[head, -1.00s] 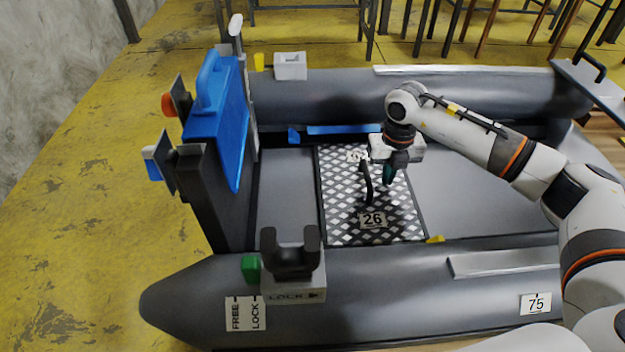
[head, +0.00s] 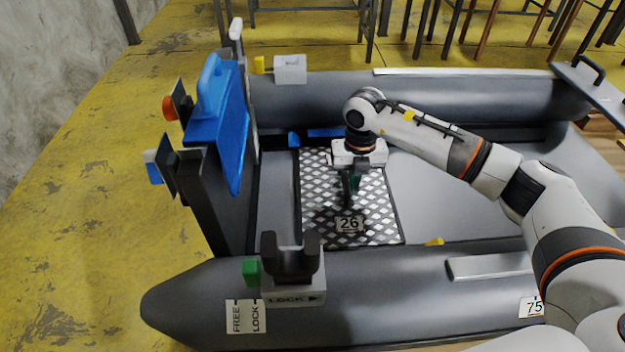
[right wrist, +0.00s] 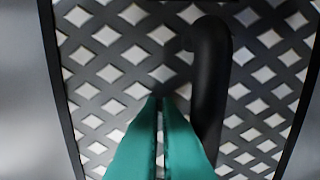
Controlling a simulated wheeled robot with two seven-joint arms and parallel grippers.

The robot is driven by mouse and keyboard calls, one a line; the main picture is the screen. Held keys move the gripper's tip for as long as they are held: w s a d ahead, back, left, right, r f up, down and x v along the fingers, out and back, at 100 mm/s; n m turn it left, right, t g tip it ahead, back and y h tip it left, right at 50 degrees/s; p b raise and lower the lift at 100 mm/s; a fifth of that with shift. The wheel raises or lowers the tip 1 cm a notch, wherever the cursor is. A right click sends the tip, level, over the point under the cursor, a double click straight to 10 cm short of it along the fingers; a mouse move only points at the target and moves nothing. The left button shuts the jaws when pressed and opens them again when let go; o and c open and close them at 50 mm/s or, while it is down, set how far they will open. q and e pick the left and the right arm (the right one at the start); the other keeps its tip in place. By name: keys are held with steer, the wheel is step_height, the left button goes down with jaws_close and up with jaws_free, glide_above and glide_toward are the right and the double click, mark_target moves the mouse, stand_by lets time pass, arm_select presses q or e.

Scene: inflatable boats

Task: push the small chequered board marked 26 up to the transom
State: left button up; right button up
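The chequered board (head: 322,205) lies on the boat's floor, with a plate marked 26 (head: 349,224) at its near end and an upright black handle, which shows in the right wrist view (right wrist: 210,80). My right gripper (head: 355,183) points down over the board. Its green fingers (right wrist: 160,135) are together beside the handle, not around it; whether they touch it is hard to tell. The dark transom (head: 207,205), with a blue pad (head: 217,125), stands to the left. A strip of grey floor (head: 275,195) lies between board and transom. My left gripper is not in view.
Grey tubes run along the far side (head: 330,92) and near side (head: 400,285) of the boat. A black forked bracket (head: 290,258) stands on the near tube. A yellow tab (head: 434,241) sits near the board's right corner. Grey floor is clear to the right.

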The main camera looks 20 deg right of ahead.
mark_target(327, 190)
steer(key=shift+w+a, duration=0.2)
steer(key=shift+a, duration=0.65)
steer(key=shift+w+a, duration=0.2)
steer(key=shift+a, duration=0.55)
steer(key=shift+w+a, duration=0.15)
steer(key=shift+a, duration=0.6)
steer(key=shift+w+a, duration=0.2)
steer(key=shift+a, duration=0.55)
steer(key=shift+w+a, duration=0.15)
steer(key=shift+a, duration=0.8)
steer(key=shift+s+d, duration=0.1)
steer(key=shift+d, duration=0.5)
steer(key=shift+s+d, duration=0.1)
steer(key=shift+d, duration=0.3)
step_height(327, 190, up, 4)
steer(key=p, duration=0.3)
steer(key=shift+r, duration=0.1)
arm_select(q)
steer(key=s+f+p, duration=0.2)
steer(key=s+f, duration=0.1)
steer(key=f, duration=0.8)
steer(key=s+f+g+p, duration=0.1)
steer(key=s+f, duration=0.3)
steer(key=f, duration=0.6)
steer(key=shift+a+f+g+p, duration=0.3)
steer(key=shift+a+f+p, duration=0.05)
steer(key=shift+p, duration=0.1)
arm_select(e)
steer(key=shift+r, duration=2.45)
